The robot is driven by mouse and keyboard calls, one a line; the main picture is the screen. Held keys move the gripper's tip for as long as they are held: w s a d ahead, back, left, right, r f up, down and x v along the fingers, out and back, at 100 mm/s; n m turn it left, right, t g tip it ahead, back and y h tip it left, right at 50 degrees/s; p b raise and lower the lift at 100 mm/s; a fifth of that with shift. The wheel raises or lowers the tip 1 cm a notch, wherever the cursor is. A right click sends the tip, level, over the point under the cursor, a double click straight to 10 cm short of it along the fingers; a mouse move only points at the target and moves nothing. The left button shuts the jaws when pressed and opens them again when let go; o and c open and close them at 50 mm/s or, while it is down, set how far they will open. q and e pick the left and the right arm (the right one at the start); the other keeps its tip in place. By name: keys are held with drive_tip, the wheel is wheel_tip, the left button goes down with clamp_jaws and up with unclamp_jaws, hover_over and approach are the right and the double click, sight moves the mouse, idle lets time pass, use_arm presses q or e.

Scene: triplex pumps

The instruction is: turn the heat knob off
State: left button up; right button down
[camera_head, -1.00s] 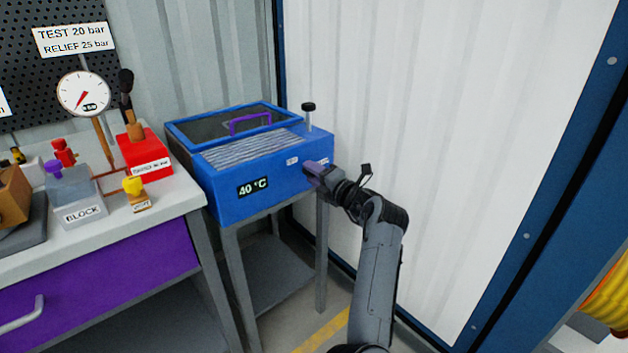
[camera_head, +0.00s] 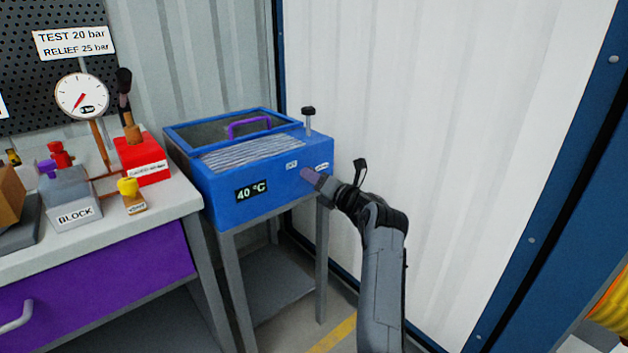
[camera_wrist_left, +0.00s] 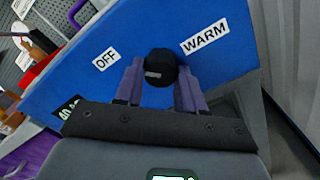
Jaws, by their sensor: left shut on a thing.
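The heat knob (camera_wrist_left: 161,67) is black and round, on the front of the blue heated bath (camera_head: 225,207). In the left wrist view it sits between the two purple fingers of my left gripper (camera_wrist_left: 160,85), which is shut on it. A pale mark shows on the knob's left side. A white OFF label (camera_wrist_left: 106,60) is to the knob's left and a WARM label (camera_wrist_left: 205,37) to its right. In the head view my left gripper (camera_head: 306,174) reaches the bath's front right and hides the knob. The display (camera_head: 252,191) reads 40 °C. My right gripper is not in view.
The bath stands on a grey stand (camera_head: 275,282) beside a workbench (camera_head: 100,238) with a purple drawer. A gauge (camera_head: 81,96), a red box (camera_head: 142,160) and a grey block (camera_head: 76,202) are on the bench. A white wall panel (camera_head: 450,140) is close on the right.

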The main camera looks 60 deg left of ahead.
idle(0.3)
use_arm(q)
drive_tip(key=o, duration=1)
drive_tip(key=shift+o, duration=0.2)
drive_tip(key=w+d+p, duration=0.1)
drive_tip(key=d+p, duration=0.3)
drive_tip(key=d, duration=0.7)
drive_tip(key=shift+w+p, duration=0.3)
drive_tip(key=shift+p, duration=0.05)
drive_tip(key=shift+a, duration=0.15)
